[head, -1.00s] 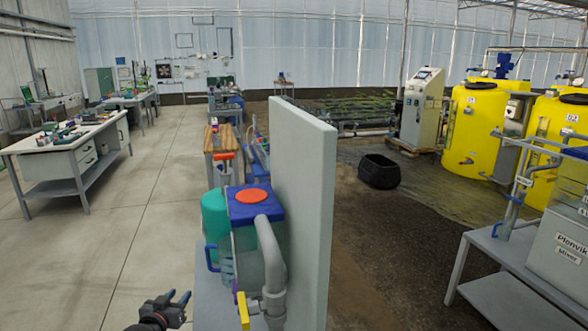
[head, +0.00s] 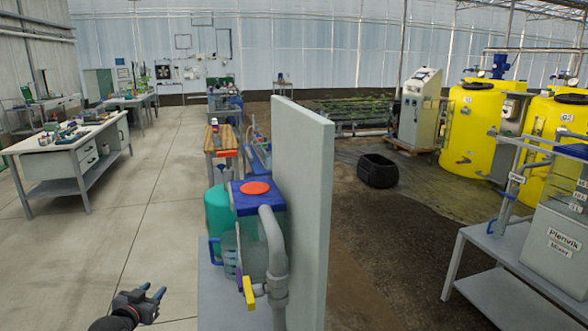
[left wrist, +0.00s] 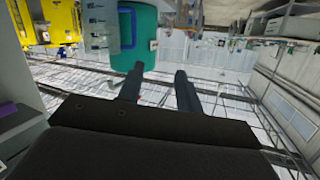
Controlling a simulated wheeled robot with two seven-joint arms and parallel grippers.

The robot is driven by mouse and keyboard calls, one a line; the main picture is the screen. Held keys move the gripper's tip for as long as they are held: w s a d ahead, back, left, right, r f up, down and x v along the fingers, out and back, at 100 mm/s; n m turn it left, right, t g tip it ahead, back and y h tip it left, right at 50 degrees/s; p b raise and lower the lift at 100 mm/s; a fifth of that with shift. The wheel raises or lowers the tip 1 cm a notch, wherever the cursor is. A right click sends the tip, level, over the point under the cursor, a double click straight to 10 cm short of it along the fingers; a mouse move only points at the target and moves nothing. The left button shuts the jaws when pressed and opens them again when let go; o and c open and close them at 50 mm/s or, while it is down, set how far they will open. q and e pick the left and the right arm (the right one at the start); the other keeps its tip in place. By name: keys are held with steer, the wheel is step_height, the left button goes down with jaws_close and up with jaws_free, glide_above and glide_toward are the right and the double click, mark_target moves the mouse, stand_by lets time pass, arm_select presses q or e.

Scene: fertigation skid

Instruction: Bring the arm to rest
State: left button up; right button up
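My left gripper (head: 152,291) is at the bottom left of the head view, over the open floor and left of the bench with the teal container. Its dark fingers are apart with nothing between them. In the left wrist view the two fingers (left wrist: 157,84) show a clear gap, with the room upside down behind them. The teal container (left wrist: 140,45) shows beyond the fingers there, apart from them. My right gripper is in neither view.
The teal container (head: 217,213) and a blue-lidded tank (head: 257,200) with grey pipe and yellow handle (head: 249,292) stand beside a tall grey panel (head: 304,200). A workbench (head: 70,160) is at the left. The floor (head: 120,230) between is clear.

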arm_select(q)
steer(key=a+r+m, duration=0.3)
steer(key=a+r, duration=0.3)
steer(key=a, duration=0.3)
steer(key=s+d+f+g+y, duration=0.1)
steer(key=s+d+f+g, duration=0.25)
steer(key=s+f, duration=0.55)
steer(key=s+d+f+g+y, duration=0.1)
steer(key=s+d+f+g, duration=0.3)
steer(key=s+f, duration=0.5)
steer(key=s+d+f+g+y, duration=0.1)
steer(key=s+d+f+g, duration=0.15)
steer(key=s, duration=0.65)
steer(key=s+d+f+g+y, duration=0.1)
steer(key=s+d+f, duration=0.15)
steer(key=s, duration=0.55)
steer(key=s+d+f+g, duration=0.2)
steer(key=s+f, duration=0.2)
steer(key=s, duration=0.5)
steer(key=d+n+h, duration=0.3)
steer(key=d+h, duration=0.1)
steer(key=d, duration=1.4)
steer(key=shift+s+d+n+g, duration=0.3)
steer(key=shift+s+n+g, duration=0.05)
steer(key=shift+n+g, duration=0.05)
